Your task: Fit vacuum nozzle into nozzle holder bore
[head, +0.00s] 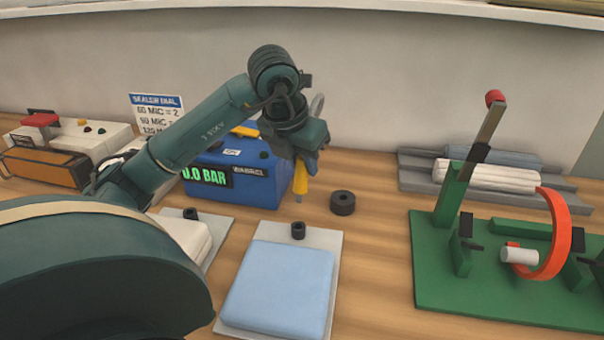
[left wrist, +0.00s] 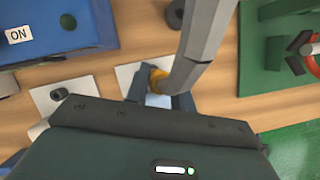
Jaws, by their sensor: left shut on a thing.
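My left gripper (head: 303,168) is shut on the yellow vacuum nozzle (head: 300,182), held upright with its tip pointing down, in front of the blue vacuum unit. In the left wrist view the nozzle (left wrist: 157,77) sits between the fingers (left wrist: 160,97), with a grey hose (left wrist: 200,45) running up from it. A thick black ring (head: 342,203) lies on the table to the right of the nozzle; its top shows a hole. I cannot tell whether this ring or a small black collar (head: 298,230) on the nearer plate is the nozzle holder. My right gripper is out of view.
The blue vacuum unit (head: 240,172) reads 0.0 BAR. A light-blue pad (head: 280,285) lies on a grey plate; another plate with a black collar (head: 190,213) is left of it. A green fixture (head: 480,300) with an orange ring stands right. Bare table lies between.

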